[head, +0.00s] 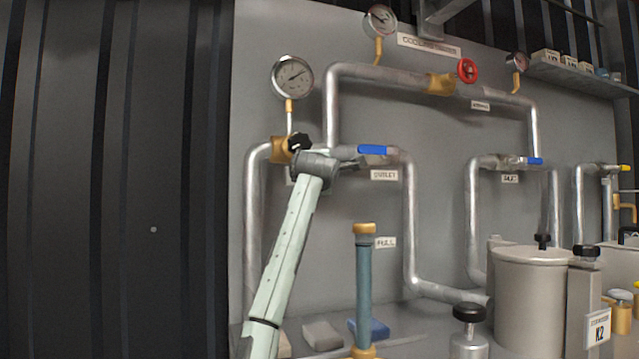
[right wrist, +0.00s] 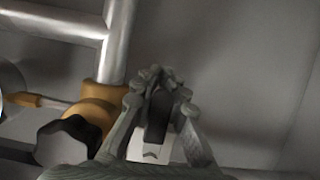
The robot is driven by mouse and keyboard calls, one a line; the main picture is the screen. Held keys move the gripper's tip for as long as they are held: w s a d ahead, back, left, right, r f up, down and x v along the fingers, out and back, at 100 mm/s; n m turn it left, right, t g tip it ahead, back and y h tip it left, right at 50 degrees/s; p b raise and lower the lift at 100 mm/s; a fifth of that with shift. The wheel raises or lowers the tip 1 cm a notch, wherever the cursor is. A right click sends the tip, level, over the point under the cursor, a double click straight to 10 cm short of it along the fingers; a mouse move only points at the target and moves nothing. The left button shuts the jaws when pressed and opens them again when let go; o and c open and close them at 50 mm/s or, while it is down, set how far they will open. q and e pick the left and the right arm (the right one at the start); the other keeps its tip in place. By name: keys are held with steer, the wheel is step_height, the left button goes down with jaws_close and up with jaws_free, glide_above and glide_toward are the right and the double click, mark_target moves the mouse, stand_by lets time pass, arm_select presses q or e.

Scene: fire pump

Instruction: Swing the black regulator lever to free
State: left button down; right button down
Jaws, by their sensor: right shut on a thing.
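My right gripper (right wrist: 160,88) is shut around a black piece, which looks like the black regulator lever (right wrist: 157,112); its fingers hide part of it. In the head view, my right gripper (head: 318,163) is at the brass regulator (head: 280,150) on the left pipe, and the wrist hides the lever there. The regulator's black knob (head: 299,142) shows just above the gripper. In the right wrist view, the knob (right wrist: 68,140) and brass body (right wrist: 100,105) are left of the fingers. A white label (right wrist: 150,150) shows below the held piece. My left gripper is out of view.
A blue-handled valve (head: 375,150) is just right of the gripper, above a label. A round gauge (head: 293,76) is above the regulator. A capped teal post (head: 363,285) stands in front, and a grey tank (head: 530,300) is at right. The dark wall at left is clear.

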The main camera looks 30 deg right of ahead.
steer(key=c, duration=1.5)
jaws_free()
